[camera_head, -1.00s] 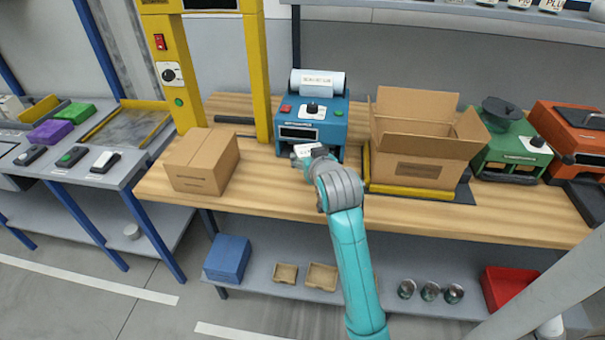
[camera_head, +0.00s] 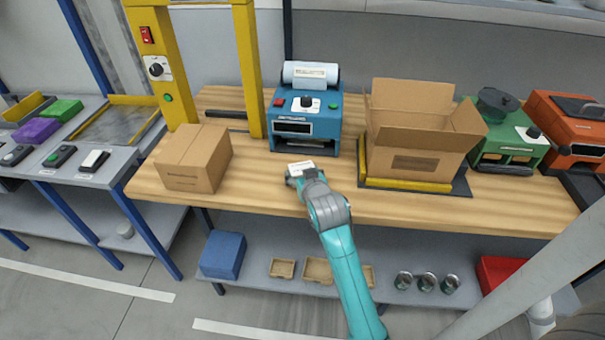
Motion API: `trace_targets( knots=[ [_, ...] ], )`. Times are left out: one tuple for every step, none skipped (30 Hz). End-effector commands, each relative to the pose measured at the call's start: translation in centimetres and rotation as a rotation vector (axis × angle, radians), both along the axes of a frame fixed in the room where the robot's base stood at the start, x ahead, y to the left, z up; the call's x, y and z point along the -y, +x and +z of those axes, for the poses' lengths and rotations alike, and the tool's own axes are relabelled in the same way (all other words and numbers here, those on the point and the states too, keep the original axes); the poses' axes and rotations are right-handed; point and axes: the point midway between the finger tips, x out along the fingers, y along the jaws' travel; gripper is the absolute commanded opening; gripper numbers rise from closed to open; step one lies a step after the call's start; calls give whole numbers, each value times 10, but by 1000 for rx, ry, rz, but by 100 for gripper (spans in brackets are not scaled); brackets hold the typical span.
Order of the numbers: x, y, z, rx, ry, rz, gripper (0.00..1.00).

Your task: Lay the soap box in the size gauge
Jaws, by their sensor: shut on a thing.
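My gripper (camera_head: 294,178) is at the front middle of the wooden bench, seen from behind and above. It is shut on a small white box with dark print (camera_head: 302,167), which looks like the soap box. The box is in front of the blue label printer and apart from it. The fingers are mostly hidden, and I cannot tell if the box touches the bench. No thing is clearly marked as the size gauge; a flat yellow-edged frame (camera_head: 113,99) lies on the grey bench at left.
The blue printer (camera_head: 306,112) stands behind my gripper. A closed carton (camera_head: 193,160) is at left beside a yellow post frame (camera_head: 166,70). An open carton (camera_head: 414,140) is at right. Bare wood (camera_head: 262,180) lies between the closed carton and my gripper.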

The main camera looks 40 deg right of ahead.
Motion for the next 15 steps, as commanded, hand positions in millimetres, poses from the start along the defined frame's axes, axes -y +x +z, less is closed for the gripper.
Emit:
trace_targets(
  knots=[
    [0,0,0,1,0,0,30],
    [0,0,0,2,-1,0,30],
    [0,0,0,2,-1,0,30],
    [0,0,0,2,-1,0,30],
    [0,0,0,2,-1,0,30],
    [0,0,0,2,-1,0,30],
    [0,0,0,2,-1,0,30],
    [0,0,0,1,0,0,30],
    [0,0,-1,1,0,0,30],
    [0,0,-2,1,0,0,30],
    [0,0,-3,1,0,0,30],
    [0,0,-3,1,0,0,82],
    [0,0,-3,1,0,0,90],
    [0,0,-3,1,0,0,97],
    [0,0,-3,0,0,0,97]
  ],
)
